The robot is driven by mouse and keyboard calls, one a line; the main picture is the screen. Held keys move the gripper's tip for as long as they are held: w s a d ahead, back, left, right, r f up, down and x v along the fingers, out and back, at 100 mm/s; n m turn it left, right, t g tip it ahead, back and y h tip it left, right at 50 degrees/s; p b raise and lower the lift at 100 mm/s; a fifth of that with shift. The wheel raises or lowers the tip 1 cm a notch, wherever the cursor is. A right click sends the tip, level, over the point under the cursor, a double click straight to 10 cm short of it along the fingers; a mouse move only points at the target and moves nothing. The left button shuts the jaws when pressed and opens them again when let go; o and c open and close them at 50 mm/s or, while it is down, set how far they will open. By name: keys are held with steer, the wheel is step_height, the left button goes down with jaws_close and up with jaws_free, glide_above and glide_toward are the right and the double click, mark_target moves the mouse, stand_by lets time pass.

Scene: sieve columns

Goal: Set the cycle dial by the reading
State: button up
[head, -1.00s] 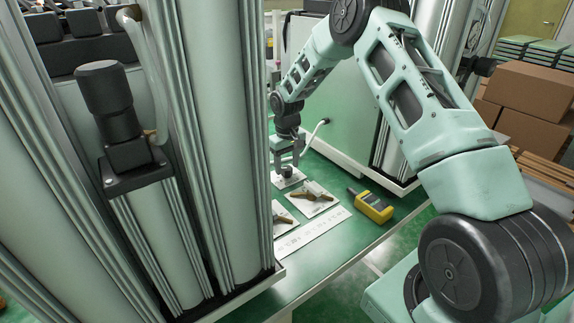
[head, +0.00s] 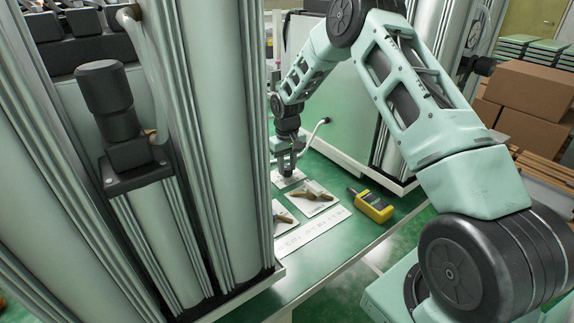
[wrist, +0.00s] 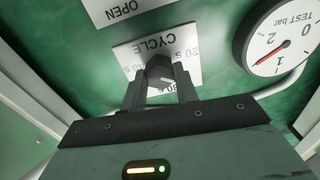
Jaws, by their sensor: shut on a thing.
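The cycle dial is a dark knob (wrist: 159,70) on a white plate marked CYCLE (wrist: 128,52) in the wrist view. My gripper (wrist: 160,83) is shut on the knob, one finger on each side. The plate's time marks show only in part behind the fingers. A round white gauge marked TEST bar (wrist: 290,24) is to the right of the dial, cut by the frame edge. Its red needle slants down-left in the picture; I cannot tell the exact reading. In the head view my gripper (head: 288,167) is low over the green bench, and the knob is hidden.
A plate marked OPEN (wrist: 118,10) lies beyond the dial. On the green bench (head: 330,238) are white plates with brass levers (head: 314,190) and (head: 281,212), and a yellow handheld device (head: 374,207). Tall columns (head: 220,130) stand close on the left.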

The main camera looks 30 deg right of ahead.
mark_target(287, 167)
steer(key=m, duration=0.5)
steer(key=shift+m, duration=0.3)
steer(key=m+p, duration=0.1)
steer(key=m, duration=0.4)
steer(key=shift+m, duration=0.3)
steer(key=o, duration=1)
step_height(287, 167, up, 18)
steer(key=shift+f+b, duration=0.25)
steer(key=shift+b, duration=0.15)
